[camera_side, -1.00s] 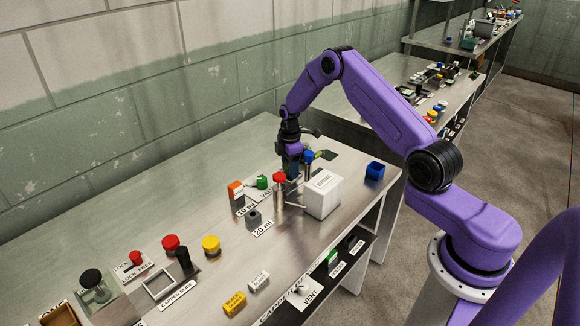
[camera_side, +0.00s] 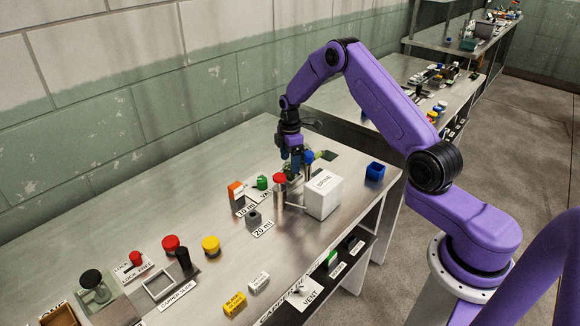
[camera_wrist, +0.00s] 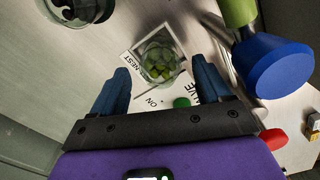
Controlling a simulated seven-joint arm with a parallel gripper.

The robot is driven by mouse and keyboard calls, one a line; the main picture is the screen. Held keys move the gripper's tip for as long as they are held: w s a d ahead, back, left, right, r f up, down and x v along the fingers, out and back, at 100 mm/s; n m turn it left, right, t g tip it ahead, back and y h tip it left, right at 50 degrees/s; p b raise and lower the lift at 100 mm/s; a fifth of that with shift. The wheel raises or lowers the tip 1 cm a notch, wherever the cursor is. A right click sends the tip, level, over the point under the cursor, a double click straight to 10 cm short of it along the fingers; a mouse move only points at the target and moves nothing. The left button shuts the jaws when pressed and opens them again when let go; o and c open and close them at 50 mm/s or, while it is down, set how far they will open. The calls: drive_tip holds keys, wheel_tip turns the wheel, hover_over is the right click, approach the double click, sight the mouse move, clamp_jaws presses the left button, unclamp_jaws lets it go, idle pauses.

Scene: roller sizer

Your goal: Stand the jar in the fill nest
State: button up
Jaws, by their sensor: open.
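The jar (camera_wrist: 160,62) is clear glass with green pieces inside. In the wrist view it is upright on the square fill nest (camera_wrist: 128,57), whose white border carries the word NEST. I cannot tell how exactly its base is seated. My gripper (camera_wrist: 160,72) is open, with one blue finger on each side of the jar's near part and gaps showing. In the side view my gripper (camera_side: 293,169) points down behind the red-topped post, and the jar is mostly hidden there.
A blue-capped post (camera_wrist: 275,65) stands close to the right finger. A red-topped post (camera_side: 279,180) and white box (camera_side: 323,194) stand in front of the gripper. A green button (camera_wrist: 182,102) lies near the nest. The bench's left back is clear.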

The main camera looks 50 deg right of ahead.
sight(289, 162)
wheel_tip(289, 162, up, 9)
drive_tip(key=shift+f, duration=0.15)
drive_tip(key=s+a+r, duration=0.5)
drive_tip(key=s+a, duration=0.3)
drive_tip(key=a, duration=0.2)
drive_tip(key=s+a+r, duration=0.5)
drive_tip(key=s+a, duration=0.3)
drive_tip(key=a, duration=0.2)
drive_tip(key=s+r, duration=0.1)
drive_tip(key=s, duration=2.4)
drive_tip(key=shift+d, duration=0.35)
